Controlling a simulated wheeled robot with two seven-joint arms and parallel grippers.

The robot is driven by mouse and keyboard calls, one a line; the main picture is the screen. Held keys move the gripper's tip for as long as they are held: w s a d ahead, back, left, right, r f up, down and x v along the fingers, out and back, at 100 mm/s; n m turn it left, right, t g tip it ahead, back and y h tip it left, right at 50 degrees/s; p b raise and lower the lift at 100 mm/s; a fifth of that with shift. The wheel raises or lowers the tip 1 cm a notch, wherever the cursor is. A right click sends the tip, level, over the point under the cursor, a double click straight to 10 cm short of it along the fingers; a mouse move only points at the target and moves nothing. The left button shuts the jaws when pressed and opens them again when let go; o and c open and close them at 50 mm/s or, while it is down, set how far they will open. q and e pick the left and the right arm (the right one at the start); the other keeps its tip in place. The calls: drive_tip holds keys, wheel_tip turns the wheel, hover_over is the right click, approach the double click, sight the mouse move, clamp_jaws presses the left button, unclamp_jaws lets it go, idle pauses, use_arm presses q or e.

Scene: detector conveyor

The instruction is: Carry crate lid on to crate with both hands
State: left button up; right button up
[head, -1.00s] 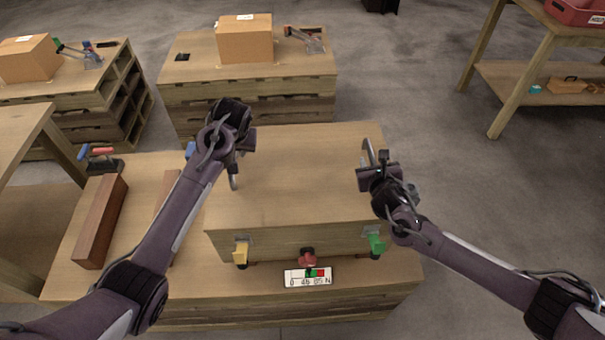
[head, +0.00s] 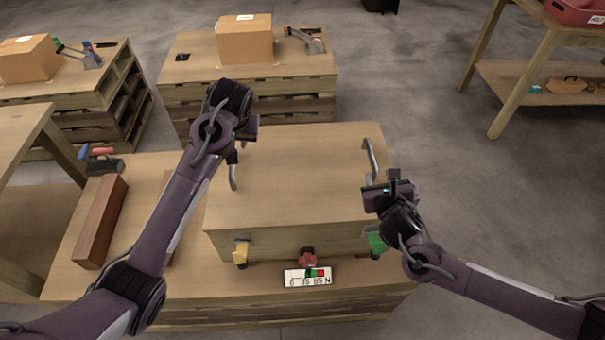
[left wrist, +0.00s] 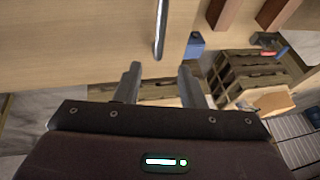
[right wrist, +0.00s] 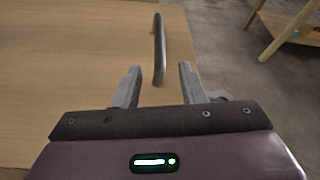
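The wooden crate (head: 290,244) stands on a low workbench with the flat lid (head: 300,180) lying on top of it. The lid has a metal bar handle (head: 233,172) on its left side and another (head: 370,158) on its right side. My left gripper (left wrist: 158,80) is open, its fingers apart, with the left handle (left wrist: 161,25) ahead of them and nothing between them. My right gripper (right wrist: 158,82) is open and empty near the lid's right edge, with the right handle (right wrist: 159,45) ahead of its fingers. In the head view, my left fingertips are mostly hidden.
A brown beam (head: 102,222) lies at left. A cardboard box (head: 245,40) stands behind.

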drive_tip(key=shift+v, duration=1.7)
